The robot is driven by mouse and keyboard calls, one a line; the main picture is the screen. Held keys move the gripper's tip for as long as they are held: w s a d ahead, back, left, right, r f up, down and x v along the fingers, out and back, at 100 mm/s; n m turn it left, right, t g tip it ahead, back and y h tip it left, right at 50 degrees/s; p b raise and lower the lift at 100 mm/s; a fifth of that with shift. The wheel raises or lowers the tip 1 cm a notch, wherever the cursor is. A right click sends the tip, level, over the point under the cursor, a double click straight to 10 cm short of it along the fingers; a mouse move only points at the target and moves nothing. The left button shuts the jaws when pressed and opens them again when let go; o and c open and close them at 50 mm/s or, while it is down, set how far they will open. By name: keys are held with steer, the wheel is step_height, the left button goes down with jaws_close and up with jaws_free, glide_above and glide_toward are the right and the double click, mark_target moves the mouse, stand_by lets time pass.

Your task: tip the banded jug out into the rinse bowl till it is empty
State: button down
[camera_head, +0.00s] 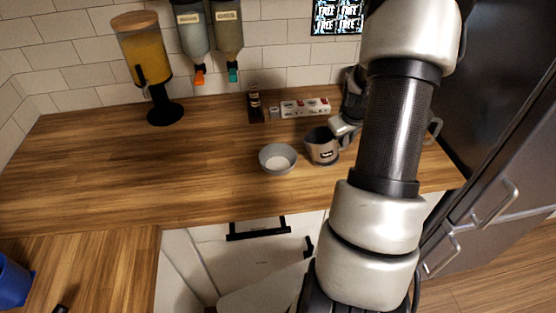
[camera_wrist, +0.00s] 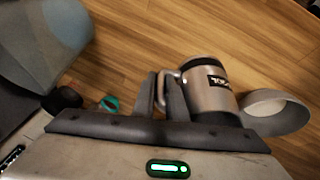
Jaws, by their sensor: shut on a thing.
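The banded jug (camera_head: 322,147) is a metallic mug with a dark band and a lettered label. It is close to the right side of the rinse bowl (camera_head: 264,161), a grey bowl on the wooden counter. A pale round patch shows inside the bowl; I cannot tell if it is liquid. My gripper (camera_wrist: 163,96) is shut on the jug's handle in the wrist view, where the jug (camera_wrist: 207,92) and bowl (camera_wrist: 290,122) also show. The jug looks about upright in the head view. Its contents are hidden, and I cannot tell whether it touches the counter.
A juice dispenser (camera_head: 146,58) stands at the back left. Two hanging dispensers (camera_head: 192,35) are on the tiled wall. A small bottle (camera_head: 254,103) and a white box (camera_head: 305,108) stand behind the bowl. The counter left of the bowl is clear.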

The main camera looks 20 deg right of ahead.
steer(key=shift+w+a+r+n+h+b, duration=0.2)
steer(key=shift+a+r+h+b, duration=0.1)
steer(key=shift+a+r+h, duration=0.2)
steer(key=shift+w+a+r+n+h+b, duration=0.1)
steer(key=shift+w+a+r+h+b, duration=0.15)
steer(key=shift+a+r+h, duration=0.25)
steer(key=shift+a+g, duration=0.25)
steer(key=shift+g, duration=0.05)
steer(key=shift+a+r+h+p, duration=0.1)
steer(key=shift+r+h+p, duration=0.2)
steer(key=shift+w+a+r+h+p, duration=0.15)
steer(key=shift+a+r+h+p, duration=0.05)
steer(key=shift+a+h+p, duration=0.2)
steer(key=shift+w+a+r+h+p, duration=0.1)
steer(key=shift+a+r+h+p, duration=0.15)
steer(key=shift+a, duration=0.25)
steer(key=shift+w+a+r+n+g+h, duration=0.15)
steer(key=shift+a+r+n+g+h, duration=0.2)
steer(key=shift+a+r+h, duration=0.45)
steer(key=shift+d+h, duration=0.25)
steer(key=shift+w+a+r+n+g+h+b, duration=0.15)
steer(key=shift+w+a+r+n+h+b, duration=0.1)
steer(key=shift+a+r+h, duration=0.55)
steer(key=shift+w+a+r+n+g+h+b, duration=0.1)
steer(key=shift+w+a+r+n+h+b, duration=0.1)
steer(key=shift+a+r+h, duration=0.6)
